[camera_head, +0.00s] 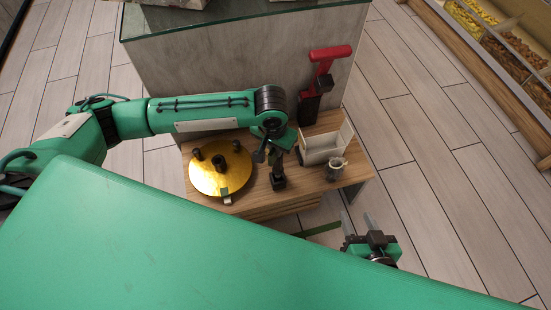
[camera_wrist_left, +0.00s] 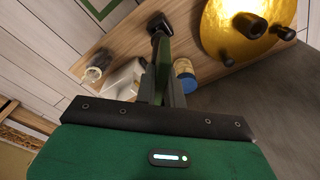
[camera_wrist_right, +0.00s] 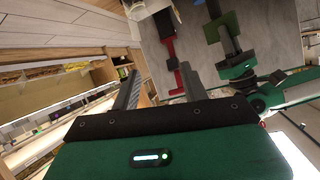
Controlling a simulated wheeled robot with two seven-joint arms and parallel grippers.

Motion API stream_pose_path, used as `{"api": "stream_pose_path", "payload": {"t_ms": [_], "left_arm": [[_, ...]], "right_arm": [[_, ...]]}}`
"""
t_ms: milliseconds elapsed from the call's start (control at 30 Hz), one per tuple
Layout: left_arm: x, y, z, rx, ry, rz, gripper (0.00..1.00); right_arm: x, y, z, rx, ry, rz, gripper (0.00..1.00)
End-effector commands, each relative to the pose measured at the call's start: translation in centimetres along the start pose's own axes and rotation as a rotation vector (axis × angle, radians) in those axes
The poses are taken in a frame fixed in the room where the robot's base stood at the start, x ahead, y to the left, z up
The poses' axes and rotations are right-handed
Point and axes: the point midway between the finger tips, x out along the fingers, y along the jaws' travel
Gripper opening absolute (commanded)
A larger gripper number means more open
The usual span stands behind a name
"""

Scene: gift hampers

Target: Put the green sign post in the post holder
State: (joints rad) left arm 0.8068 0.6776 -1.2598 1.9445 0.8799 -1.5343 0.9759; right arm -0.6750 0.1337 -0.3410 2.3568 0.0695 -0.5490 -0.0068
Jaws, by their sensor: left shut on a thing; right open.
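The green sign post (camera_wrist_left: 163,68) is between the fingers of my left gripper in the left wrist view. My left gripper (camera_head: 270,156) is shut on it above the small wooden table. The post's far end meets the black post holder (camera_wrist_left: 159,22) in that view; I cannot tell if it is inside or just over it. The holder also shows in the head view (camera_head: 278,183), near the table's front edge. My right gripper (camera_head: 357,222) is open and empty in front of the table, to the right. Its spread fingers also show in the right wrist view (camera_wrist_right: 157,90).
A golden round tray (camera_head: 207,181) with black cylinders stands left of the holder. A white bin (camera_head: 322,151) and a glass jar (camera_head: 337,169) stand right of it. A red and black tool (camera_head: 323,75) is behind. A blue-lidded jar (camera_wrist_left: 184,70) is near my left fingers.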

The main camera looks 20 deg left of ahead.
Motion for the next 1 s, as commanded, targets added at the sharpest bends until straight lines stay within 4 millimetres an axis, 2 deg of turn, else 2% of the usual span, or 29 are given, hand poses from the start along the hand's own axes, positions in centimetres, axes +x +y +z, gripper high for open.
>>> {"api": "stream_pose_path", "payload": {"t_ms": [267,500,867,900,1000], "left_arm": [[2.3,0.0,0.2,0.0,-0.001,0.0,0.0],[4.7,0.0,0.4,0.0,0.001,0.0,0.0],[4.9,0.0,0.5,0.0,0.0,0.001,0.0],[5.0,0.0,0.5,0.0,0.0,0.001,0.12],[5.0,0.0,0.5,0.0,0.0,0.001,0.32]], "right_arm": [[0.3,-0.9,-0.1,0.011,0.079,-0.023,0.45],[0.5,-1.4,-1.5,0.016,0.202,-0.037,0.45],[0.4,-1.4,-1.8,0.016,0.204,-0.037,0.45],[0.5,-1.4,-1.6,0.015,0.193,-0.036,0.45],[0.5,-1.4,-1.6,0.015,0.195,-0.036,0.45]]}}
